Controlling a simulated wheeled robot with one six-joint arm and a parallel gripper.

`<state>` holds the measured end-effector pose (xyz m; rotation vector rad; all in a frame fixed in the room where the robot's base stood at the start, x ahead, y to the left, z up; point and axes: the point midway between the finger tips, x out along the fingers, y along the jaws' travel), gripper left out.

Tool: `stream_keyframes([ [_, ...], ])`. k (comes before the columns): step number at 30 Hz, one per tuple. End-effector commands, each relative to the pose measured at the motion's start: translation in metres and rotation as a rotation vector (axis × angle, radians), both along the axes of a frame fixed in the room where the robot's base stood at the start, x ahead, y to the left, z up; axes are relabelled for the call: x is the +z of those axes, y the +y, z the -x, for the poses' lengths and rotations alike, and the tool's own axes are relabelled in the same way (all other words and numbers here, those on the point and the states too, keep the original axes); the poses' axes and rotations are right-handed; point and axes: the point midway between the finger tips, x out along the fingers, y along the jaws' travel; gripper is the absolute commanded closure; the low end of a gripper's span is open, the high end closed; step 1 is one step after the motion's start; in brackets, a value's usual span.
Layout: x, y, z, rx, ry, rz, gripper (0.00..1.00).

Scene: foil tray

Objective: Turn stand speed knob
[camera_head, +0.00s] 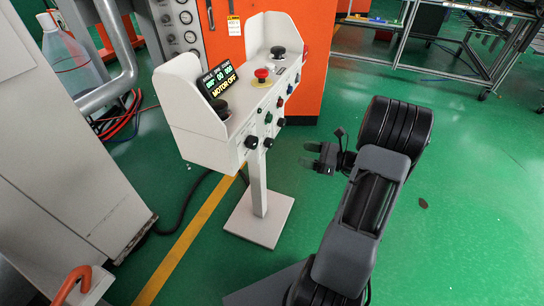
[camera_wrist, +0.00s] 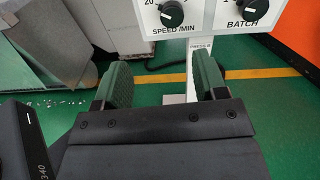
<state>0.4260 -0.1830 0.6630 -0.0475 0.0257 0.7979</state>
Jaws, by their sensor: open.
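The white control stand (camera_head: 205,150) stands on a post and square base left of my gripper. In the wrist view, the black speed knob (camera_wrist: 172,14) sits above the "SPEED /MIN" label on the stand's panel (camera_wrist: 205,22), at the top edge. A similar black knob (camera_wrist: 250,9) above the "BATCH" label is to its right. In the head view, small dark knobs show along the stand's front, but their labels cannot be read. My gripper (camera_head: 314,157) is open and empty, apart from the stand. Its green-padded fingers (camera_wrist: 162,78) are below the speed knob in the wrist picture.
The stand's top carries a red button (camera_head: 261,74) and a lit display (camera_head: 219,79) reading "MOTOR OFF". A grey-white machine body (camera_head: 65,165) is at left. An orange cabinet (camera_head: 310,45) stands behind.

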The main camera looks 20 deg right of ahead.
Motion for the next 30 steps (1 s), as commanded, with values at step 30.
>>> stream_keyframes([
  [30, -0.012, 0.076, -0.099, -0.055, -0.006, -0.052, 0.35],
])
